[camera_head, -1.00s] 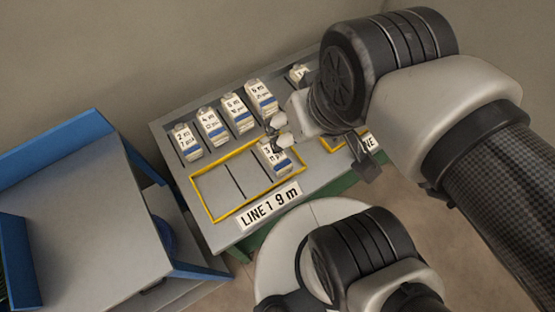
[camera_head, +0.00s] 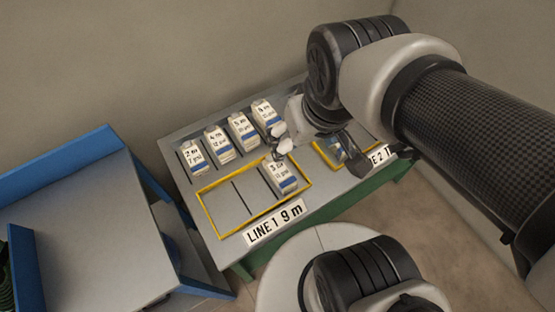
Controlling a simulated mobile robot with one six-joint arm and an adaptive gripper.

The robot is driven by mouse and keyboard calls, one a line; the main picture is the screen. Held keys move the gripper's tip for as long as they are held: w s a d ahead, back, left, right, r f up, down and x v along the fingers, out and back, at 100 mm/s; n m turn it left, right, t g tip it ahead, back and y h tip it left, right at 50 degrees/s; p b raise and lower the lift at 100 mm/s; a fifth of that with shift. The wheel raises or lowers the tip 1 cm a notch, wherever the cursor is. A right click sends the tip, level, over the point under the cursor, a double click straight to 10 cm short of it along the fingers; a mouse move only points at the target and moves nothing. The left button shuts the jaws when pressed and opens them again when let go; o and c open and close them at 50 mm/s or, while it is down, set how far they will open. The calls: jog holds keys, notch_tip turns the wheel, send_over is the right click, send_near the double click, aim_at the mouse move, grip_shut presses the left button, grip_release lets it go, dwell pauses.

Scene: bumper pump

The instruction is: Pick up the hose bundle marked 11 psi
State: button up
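A white hose bundle with a blue band (camera_head: 282,176) lies in the right slot of the LINE 1 yellow frame (camera_head: 227,233). Its label starts with 3 m; the lower line is small and looks like 11 psi. My gripper (camera_head: 281,140) hangs just behind this bundle, its pale tips near the bundle's back end. The arm covers part of the gripper, and I cannot tell whether it is open. No bundle is seen lifted.
The back row holds bundles labelled 2 m (camera_head: 194,158), 4 m (camera_head: 219,145), 5 m (camera_head: 243,131) and one more (camera_head: 266,114). My arm hides the table's right back. Two slots of the LINE 1 frame are empty. A blue-edged grey bench (camera_head: 85,220) stands left.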

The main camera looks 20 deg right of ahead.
jog(key=w+f+n+g+p, duration=0.1)
jog(key=w+f+g+p, duration=0.15)
jog(key=w+f, duration=0.55)
jog(key=n+g+p, duration=0.1)
jog(key=p, duration=0.1)
send_over(280, 171)
notch_tip(280, 171, down, 9)
jog(key=f+b, duration=0.1)
jog(key=f, duration=0.3)
jog(key=f+b, duration=0.1)
jog(key=f, duration=0.3)
jog(key=f+b, duration=0.1)
jog(key=f, duration=0.3)
jog(key=shift+s+f, duration=0.25)
jog(key=shift+f, duration=0.1)
jog(key=f, duration=0.2)
jog(key=f+b, duration=0.2)
jog(key=f, duration=0.1)
jog(key=shift+w+f, duration=0.3)
jog(key=shift+w, duration=0.05)
jog(key=shift+c, duration=0.3)
jog(key=c, duration=1.3)
